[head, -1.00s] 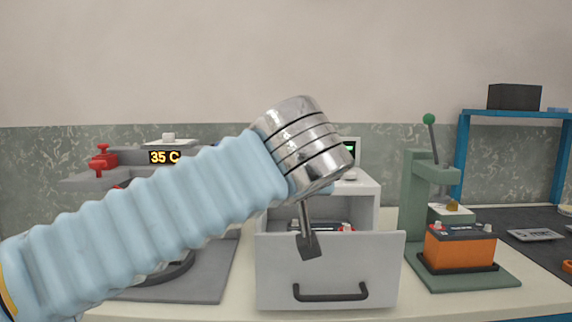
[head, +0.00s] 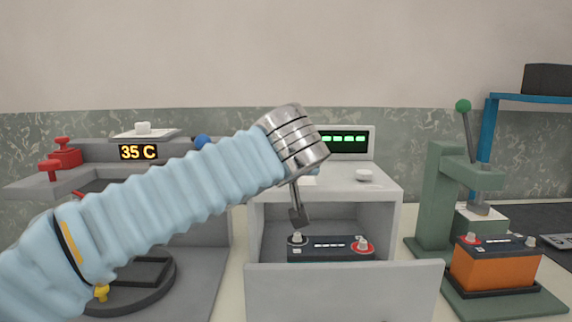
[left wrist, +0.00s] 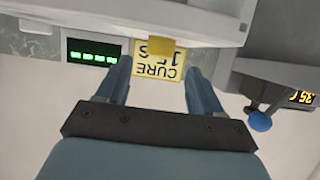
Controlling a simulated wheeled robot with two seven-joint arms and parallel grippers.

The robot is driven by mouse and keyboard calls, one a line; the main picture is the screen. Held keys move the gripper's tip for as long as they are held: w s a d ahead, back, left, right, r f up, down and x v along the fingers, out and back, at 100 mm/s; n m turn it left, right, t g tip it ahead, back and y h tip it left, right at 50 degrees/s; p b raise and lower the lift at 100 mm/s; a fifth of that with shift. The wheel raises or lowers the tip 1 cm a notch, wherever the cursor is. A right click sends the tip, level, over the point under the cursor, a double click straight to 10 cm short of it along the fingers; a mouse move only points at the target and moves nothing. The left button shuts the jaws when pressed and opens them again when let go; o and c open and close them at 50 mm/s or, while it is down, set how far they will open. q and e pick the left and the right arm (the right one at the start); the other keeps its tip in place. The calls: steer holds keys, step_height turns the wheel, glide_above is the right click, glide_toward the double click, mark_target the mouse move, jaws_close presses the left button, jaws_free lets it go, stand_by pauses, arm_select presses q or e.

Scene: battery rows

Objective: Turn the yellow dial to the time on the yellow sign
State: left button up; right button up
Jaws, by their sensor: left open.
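In the left wrist view a yellow sign (left wrist: 150,73) shows upside down, reading "CURE" with a second line that looks like 15 S, partly covered. A plain yellow block (left wrist: 160,44), possibly the yellow dial, overlaps the sign's edge; I cannot see a pointer or scale on it. My left gripper (left wrist: 158,85) is open, its two fingers apart on either side of the sign, with nothing between them that I can see held. In the head view my left gripper (head: 298,207) points down in front of the grey box; the sign is hidden there. My right gripper is not in view.
The grey box (head: 385,182) has a green-lit display (head: 345,141), a white knob (head: 364,175) and an open drawer (head: 345,290) below a dark battery (head: 330,248). A green press (head: 440,200) with an orange battery (head: 492,268) stands right. A "35 C" machine (head: 100,150) stands left.

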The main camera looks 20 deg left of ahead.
arm_select(q)
steer(key=p+x, duration=0.1)
steer(key=x, duration=0.5)
steer(key=shift+s, duration=0.1)
steer(key=c, duration=1.1)
steer(key=shift+o, duration=0.2)
